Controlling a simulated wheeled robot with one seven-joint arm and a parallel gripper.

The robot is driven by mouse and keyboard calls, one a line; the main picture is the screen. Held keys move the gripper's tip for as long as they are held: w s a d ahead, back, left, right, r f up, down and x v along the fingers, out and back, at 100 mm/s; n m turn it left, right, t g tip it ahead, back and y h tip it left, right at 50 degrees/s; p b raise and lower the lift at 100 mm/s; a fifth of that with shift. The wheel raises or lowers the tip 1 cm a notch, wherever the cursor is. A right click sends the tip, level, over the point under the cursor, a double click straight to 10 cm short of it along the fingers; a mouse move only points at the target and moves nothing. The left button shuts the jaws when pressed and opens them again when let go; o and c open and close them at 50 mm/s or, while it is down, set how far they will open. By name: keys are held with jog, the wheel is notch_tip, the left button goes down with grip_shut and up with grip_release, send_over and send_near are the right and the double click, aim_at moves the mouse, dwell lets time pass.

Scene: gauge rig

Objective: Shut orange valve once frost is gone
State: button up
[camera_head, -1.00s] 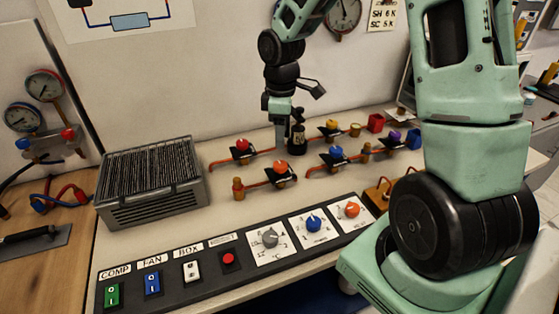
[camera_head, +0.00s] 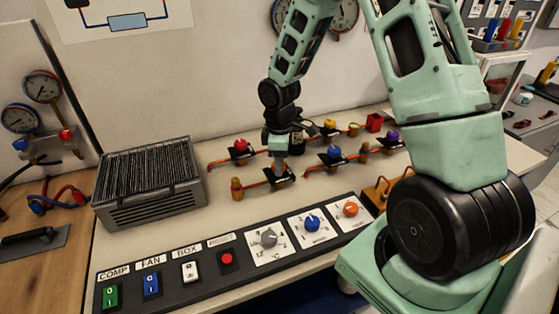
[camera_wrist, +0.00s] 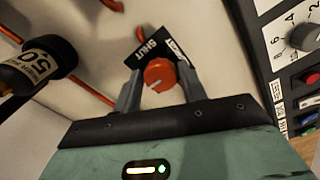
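The orange valve (camera_wrist: 159,75) shows in the wrist view as a round knob with a pale pointer line, beside a black plate (camera_wrist: 147,48) marked "SHUT". My gripper (camera_wrist: 158,84) has one finger on each side of the knob, with no clear grip on it. In the head view my gripper (camera_head: 281,164) is down at the front pipe, and its fingers hide most of the orange knob. The finned coil box (camera_head: 150,180) at the left has dark fins and grey edges; I see no clear white frost on it.
A red valve (camera_head: 240,146), a blue valve (camera_head: 334,152) and a yellow valve (camera_head: 330,124) stand close around. The switch panel (camera_head: 210,282) runs along the front, with another orange knob (camera_head: 350,209).

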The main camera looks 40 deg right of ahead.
jog(key=c, duration=0.5)
jog(key=shift+m, duration=0.3)
jog(key=m, duration=0.3)
jog(key=shift+m, duration=0.3)
jog(key=m, duration=0.3)
jog(key=shift+a+m, duration=0.1)
jog(key=shift+m, duration=0.3)
jog(key=m, duration=0.5)
jog(key=shift+r, duration=0.1)
jog(key=shift+m+p, duration=0.65)
jog(key=shift+m, duration=1.75)
